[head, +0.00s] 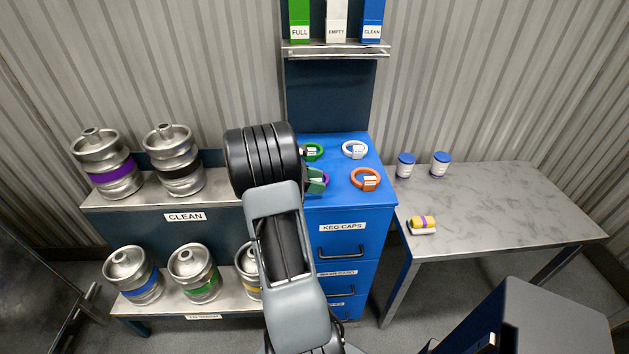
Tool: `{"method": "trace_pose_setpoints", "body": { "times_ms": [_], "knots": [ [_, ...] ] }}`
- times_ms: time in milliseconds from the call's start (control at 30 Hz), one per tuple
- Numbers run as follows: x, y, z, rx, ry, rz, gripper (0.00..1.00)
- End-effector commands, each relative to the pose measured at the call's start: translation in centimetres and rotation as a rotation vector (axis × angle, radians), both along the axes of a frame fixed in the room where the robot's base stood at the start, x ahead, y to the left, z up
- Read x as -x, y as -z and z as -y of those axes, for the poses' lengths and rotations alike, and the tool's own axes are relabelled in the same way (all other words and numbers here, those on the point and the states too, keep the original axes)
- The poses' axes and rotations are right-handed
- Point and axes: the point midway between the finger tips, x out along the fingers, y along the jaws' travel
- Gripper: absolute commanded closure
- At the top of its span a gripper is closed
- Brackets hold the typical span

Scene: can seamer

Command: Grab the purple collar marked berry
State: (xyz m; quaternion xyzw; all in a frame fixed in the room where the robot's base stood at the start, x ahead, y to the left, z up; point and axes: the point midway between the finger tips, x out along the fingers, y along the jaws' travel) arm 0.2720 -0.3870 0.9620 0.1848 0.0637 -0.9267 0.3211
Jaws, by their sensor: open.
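The purple collar (326,178) lies on the blue cabinet top (340,190), at the front left. Only a thin purple edge of it shows; my arm and gripper cover the rest, and its label cannot be read. My gripper (313,170) is at the cabinet's left side, right by the purple collar. It is open and mostly hidden behind my own wrist. I cannot tell whether the fingers touch or surround the collar.
On the cabinet top are a green collar (313,152) behind, a white collar (354,149) and an orange collar (365,180) to the right. Kegs stand on the shelf (222,208) at left. A marble table (500,200) holds two jars.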

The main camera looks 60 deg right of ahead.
Motion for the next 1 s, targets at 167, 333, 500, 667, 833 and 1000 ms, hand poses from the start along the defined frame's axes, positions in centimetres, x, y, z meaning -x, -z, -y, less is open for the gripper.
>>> {"method": "trace_pose_setpoints", "body": {
  "times_ms": [167, 333, 500, 667, 833, 1000],
  "knots": [
    [0.0, 0.02, 0.0, -0.001, 0.0, -0.001, 0.52],
    [-0.01, 0.01, -0.01, -0.001, 0.0, -0.001, 0.67],
    [-0.01, 0.01, -0.01, -0.001, 0.0, -0.001, 0.83],
    [-0.01, 0.01, -0.02, -0.001, 0.0, -0.001, 0.98],
    [-0.01, 0.01, -0.01, -0.001, 0.0, -0.001, 1.0],
    [-0.01, -0.05, -0.01, 0.0, 0.0, 0.0, 1.0]
  ]
}}
